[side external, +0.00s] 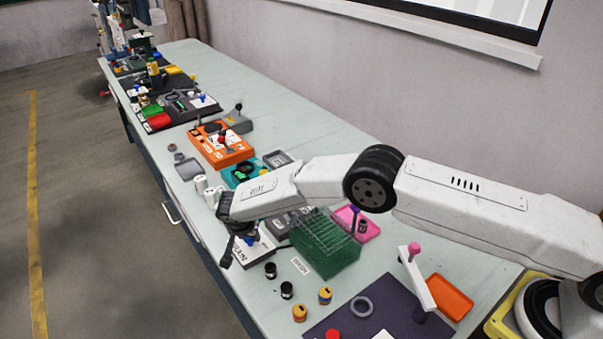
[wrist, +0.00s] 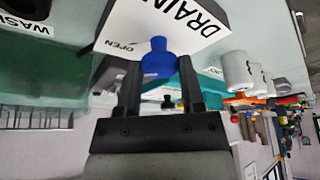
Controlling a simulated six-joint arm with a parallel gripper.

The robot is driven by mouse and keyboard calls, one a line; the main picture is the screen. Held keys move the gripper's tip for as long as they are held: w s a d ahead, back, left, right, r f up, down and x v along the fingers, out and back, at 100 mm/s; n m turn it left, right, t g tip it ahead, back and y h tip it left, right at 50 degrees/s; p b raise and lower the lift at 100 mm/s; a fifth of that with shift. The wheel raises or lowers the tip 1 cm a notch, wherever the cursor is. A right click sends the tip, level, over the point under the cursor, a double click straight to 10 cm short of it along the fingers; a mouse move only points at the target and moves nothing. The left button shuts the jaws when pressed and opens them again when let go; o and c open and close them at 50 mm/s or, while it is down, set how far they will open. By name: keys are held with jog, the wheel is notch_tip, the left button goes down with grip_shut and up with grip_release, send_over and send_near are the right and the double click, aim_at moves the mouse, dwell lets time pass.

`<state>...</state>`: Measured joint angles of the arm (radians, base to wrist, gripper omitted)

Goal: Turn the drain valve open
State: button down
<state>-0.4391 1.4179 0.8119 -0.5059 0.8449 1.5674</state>
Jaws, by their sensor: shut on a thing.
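In the side view my gripper (side external: 233,250) points down at the drain box (side external: 258,255), near the table's front edge. A bit of the blue knob (side external: 251,239) shows there beside the gripper. How far the valve is turned cannot be read clearly.
A green tube rack (side external: 325,250) stands just right of the drain box. Black-capped jars (side external: 286,290) and yellow ones (side external: 325,296) stand in front of it. White bottles (side external: 206,190) stand behind my gripper. A pink tray (side external: 358,222) lies past the rack.

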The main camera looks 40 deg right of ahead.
aim_at(247, 255)
jog(key=shift+c, duration=1.2)
grip_release()
jog(key=v, duration=0.8)
jog(key=shift+d, duration=0.15)
jog(key=s+d+r+n+g+y, duration=0.1)
jog(key=s+d+r+n, duration=0.1)
jog(key=s+d+r, duration=0.4)
jog(key=s+d+r+n+y, duration=0.1)
jog(key=s+d+r+n, duration=0.25)
jog(key=d, duration=0.35)
jog(key=s+d+r+n, duration=0.1)
jog(key=s+d, duration=0.2)
jog(key=s, duration=0.3)
jog(key=s+d+r+n+y, duration=0.1)
jog(key=s+d, duration=0.2)
jog(key=s, duration=0.4)
jog(key=s+d+r+n, duration=0.1)
jog(key=s+d, duration=0.3)
jog(key=s, duration=0.2)
jog(key=shift+s+r+n, duration=0.3)
jog(key=shift+s+n, duration=0.05)
jog(key=shift+s, duration=0.05)
